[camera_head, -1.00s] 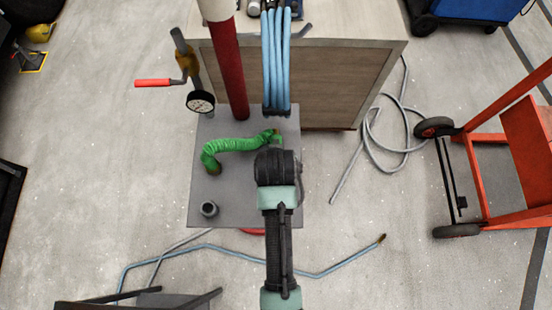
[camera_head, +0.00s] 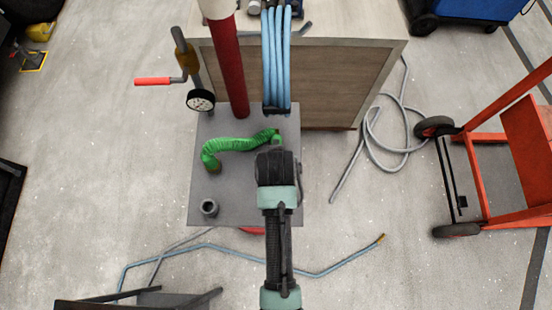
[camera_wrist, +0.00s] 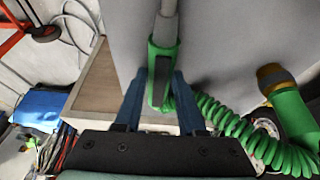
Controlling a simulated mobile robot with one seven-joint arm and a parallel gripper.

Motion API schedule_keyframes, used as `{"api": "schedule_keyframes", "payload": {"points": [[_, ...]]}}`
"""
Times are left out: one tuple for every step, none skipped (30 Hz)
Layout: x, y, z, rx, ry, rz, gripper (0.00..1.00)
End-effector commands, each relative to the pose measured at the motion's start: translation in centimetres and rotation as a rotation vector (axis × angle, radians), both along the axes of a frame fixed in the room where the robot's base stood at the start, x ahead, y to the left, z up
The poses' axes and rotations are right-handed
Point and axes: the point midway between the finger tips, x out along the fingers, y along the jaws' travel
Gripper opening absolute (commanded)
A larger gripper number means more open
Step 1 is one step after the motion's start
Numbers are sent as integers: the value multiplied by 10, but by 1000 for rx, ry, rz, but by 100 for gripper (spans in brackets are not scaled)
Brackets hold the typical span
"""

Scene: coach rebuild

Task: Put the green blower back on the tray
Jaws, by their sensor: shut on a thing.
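The green blower (camera_wrist: 163,60) stands between the blue fingers of my gripper (camera_wrist: 160,88) in the wrist view, and the gripper is shut on it. In the head view my gripper (camera_head: 277,150) is over the right part of the grey tray (camera_head: 240,200). My own wrist hides most of the blower there. A green coiled hose (camera_head: 240,145) runs left from the blower to a fitting on the tray; it also shows in the wrist view (camera_wrist: 222,118). The wrist view shows a grey surface (camera_wrist: 225,45) behind the blower; I cannot tell the gap to it.
A red pole (camera_head: 228,70) and a round gauge (camera_head: 200,100) stand at the tray's back left. A short round fitting (camera_head: 209,207) sits at its front left. Blue hose loops (camera_head: 276,65) hang behind, before a wooden cabinet (camera_head: 340,80). A red trolley (camera_head: 500,150) is right.

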Motion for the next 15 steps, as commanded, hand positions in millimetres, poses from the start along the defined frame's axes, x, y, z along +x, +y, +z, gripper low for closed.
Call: {"api": "schedule_keyframes", "payload": {"points": [[-1,0,-2,-1,4,0,0],[-1,0,-2,-1,4,0,0],[-1,0,-3,-1,5,0,0],[-1,0,-3,-1,5,0,0],[-1,0,-3,-1,5,0,0],[-1,0,-3,-1,5,0,45],[-1,0,-3,-1,5,0,50],[-1,0,-3,-1,5,1,56],[-1,0,-3,-1,5,1,63],[-1,0,-3,-1,5,1,68],[-1,0,-2,-1,4,1,74],[-1,0,-2,-1,4,1,74],[-1,0,-2,-1,4,1,74],[-1,0,-2,-1,4,1,74],[-1,0,-2,-1,4,1,74]]}}
